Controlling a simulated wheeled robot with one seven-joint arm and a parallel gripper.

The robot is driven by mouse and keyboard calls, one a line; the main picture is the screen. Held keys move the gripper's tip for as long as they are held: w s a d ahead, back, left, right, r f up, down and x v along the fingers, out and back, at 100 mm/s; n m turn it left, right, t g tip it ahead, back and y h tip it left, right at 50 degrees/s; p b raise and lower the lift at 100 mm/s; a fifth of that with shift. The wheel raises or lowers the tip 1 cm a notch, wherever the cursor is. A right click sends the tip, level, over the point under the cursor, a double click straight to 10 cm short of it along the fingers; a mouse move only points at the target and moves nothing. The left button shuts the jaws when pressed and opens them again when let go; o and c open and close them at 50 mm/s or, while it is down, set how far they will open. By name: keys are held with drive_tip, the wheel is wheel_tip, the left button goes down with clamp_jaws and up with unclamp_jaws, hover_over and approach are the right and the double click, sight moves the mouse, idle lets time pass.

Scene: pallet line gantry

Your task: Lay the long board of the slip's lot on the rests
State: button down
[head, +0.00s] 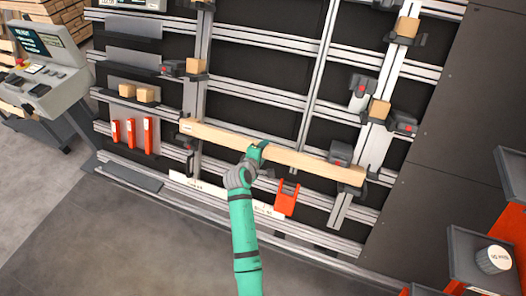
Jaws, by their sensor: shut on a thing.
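A long light-wood board (305,161) spans the lower part of the gantry frame, sloping slightly down to the right. My gripper (258,152) is shut on the board near its middle, coming from below. The board's left end lies near a grey upright, and its right end lies near a dark clamp (341,152). Whether the board touches the rests beneath it cannot be told. An orange-red forked bracket (286,200) hangs below the board, right of my gripper. No slip can be read.
Small wood blocks (195,66) sit on holders along the uprights, with dark clamps (402,122) at the right. Orange strips (148,135) stand at the left. A control console (45,75) is at far left. A red-and-black stand with a white roll (493,259) is at lower right. Floor at lower left is clear.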

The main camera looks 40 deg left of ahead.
drive_tip(key=shift+w, duration=0.3)
idle(0.5)
drive_tip(key=shift+s+f, duration=0.15)
drive_tip(key=shift+f, duration=0.15)
idle(0.7)
drive_tip(key=c, duration=0.8)
unclamp_jaws()
drive_tip(key=shift+f, duration=0.15)
drive_tip(key=shift+s, duration=0.1)
drive_tip(key=v, duration=1)
drive_tip(key=shift+s+d+r, duration=0.1)
drive_tip(key=shift+s+r, duration=0.1)
drive_tip(key=shift+s, duration=0.1)
